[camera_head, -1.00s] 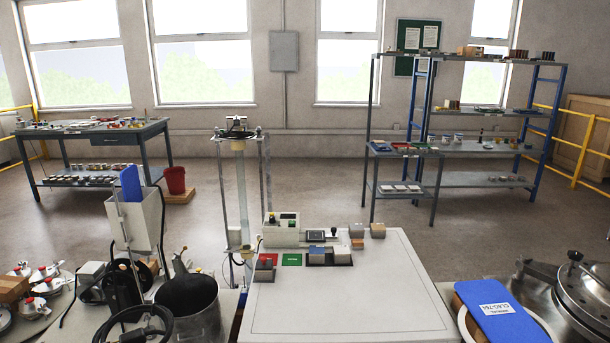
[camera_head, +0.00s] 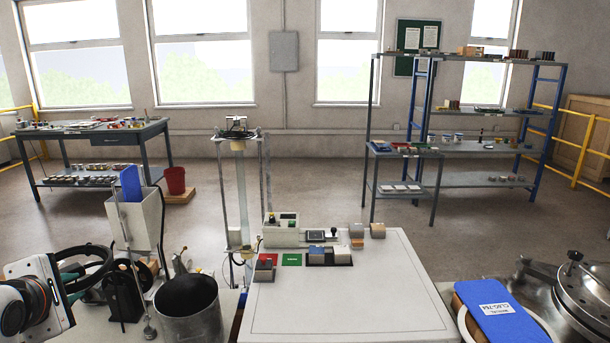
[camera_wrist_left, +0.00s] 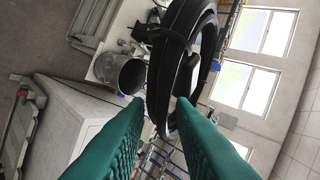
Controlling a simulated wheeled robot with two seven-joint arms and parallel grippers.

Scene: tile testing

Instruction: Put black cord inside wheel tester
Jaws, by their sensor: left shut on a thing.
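The black cord (camera_head: 106,259) is a thick coiled loop at the lower left of the head view. In the left wrist view the cord (camera_wrist_left: 157,75) stands large beyond the green fingertips. My left gripper (camera_head: 70,275) is shut on it and holds it up, left of the wheel tester; its fingers (camera_wrist_left: 158,108) show in the wrist view. What I take for the wheel tester is the stand with a pale hopper (camera_head: 150,222), a blue plate and a black wheel (camera_head: 125,298) below. The arm and cord partly hide its left side. My right gripper is out of view.
A dark metal bucket (camera_head: 190,310) stands just right of the wheel tester. A white bench (camera_head: 350,300) with small blocks lies further right. A blue labelled board (camera_head: 500,308) and a steel vessel (camera_head: 575,290) are at the right edge.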

